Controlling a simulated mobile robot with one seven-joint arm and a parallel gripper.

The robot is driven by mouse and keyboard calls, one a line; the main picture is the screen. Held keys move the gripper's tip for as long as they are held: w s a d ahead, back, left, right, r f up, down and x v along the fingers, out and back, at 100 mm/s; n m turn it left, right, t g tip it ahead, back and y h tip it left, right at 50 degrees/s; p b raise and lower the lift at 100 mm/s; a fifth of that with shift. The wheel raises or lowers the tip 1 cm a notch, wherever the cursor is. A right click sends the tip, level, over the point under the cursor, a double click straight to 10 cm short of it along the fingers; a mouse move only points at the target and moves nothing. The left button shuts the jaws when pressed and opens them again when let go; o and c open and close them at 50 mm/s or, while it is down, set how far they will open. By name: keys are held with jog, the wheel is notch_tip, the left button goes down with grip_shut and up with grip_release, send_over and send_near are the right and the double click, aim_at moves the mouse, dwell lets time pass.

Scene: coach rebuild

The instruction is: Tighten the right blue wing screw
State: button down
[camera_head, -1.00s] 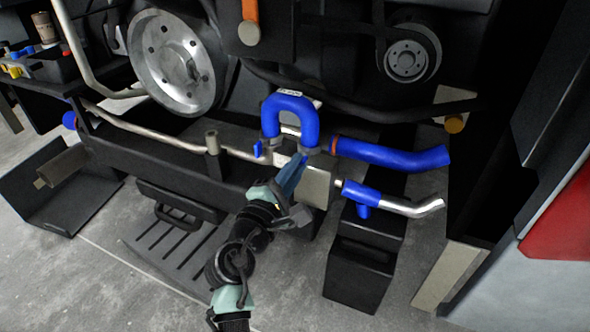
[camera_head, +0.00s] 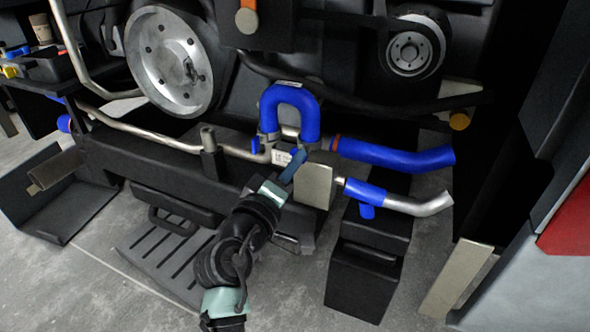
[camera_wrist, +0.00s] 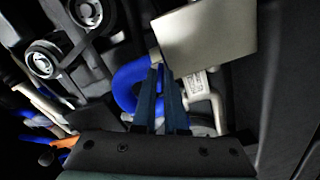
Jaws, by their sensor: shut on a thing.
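The blue U-shaped hose (camera_head: 292,98) stands on two pipe ends, with a metal clamp at the foot of each leg. My gripper (camera_head: 297,160) reaches up from below, its blue fingers at the foot of the right leg. In the wrist view the fingers (camera_wrist: 160,68) are close together, their tips beside the blue hose (camera_wrist: 128,84) and under a pale metal plate (camera_wrist: 207,40). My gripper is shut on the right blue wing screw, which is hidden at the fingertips.
A pale plate (camera_head: 315,181) stands just right of my fingers. A straight blue hose (camera_head: 395,156) and a blue-sleeved pipe (camera_head: 366,191) lie to the right. A metal pipe (camera_head: 150,135) runs left. Large pulleys (camera_head: 168,62) sit above.

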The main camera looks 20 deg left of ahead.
jog(key=shift+a+f+m+b, duration=0.1)
jog(key=shift+m+b, duration=1.3)
jog(key=shift+m, duration=1.15)
jog(key=shift+a+f+m+b, duration=0.1)
jog(key=shift+m+b, duration=1.25)
jog(key=shift+m, duration=1.2)
jog(key=c, duration=1)
grip_release()
jog(key=shift+d+r, duration=0.1)
jog(key=shift+o, duration=0.2)
jog(key=shift+s, duration=0.1)
jog(key=s+p, duration=0.4)
jog(key=s, duration=0.8)
jog(key=shift+s+a, duration=0.25)
jog(key=shift+s, duration=0.15)
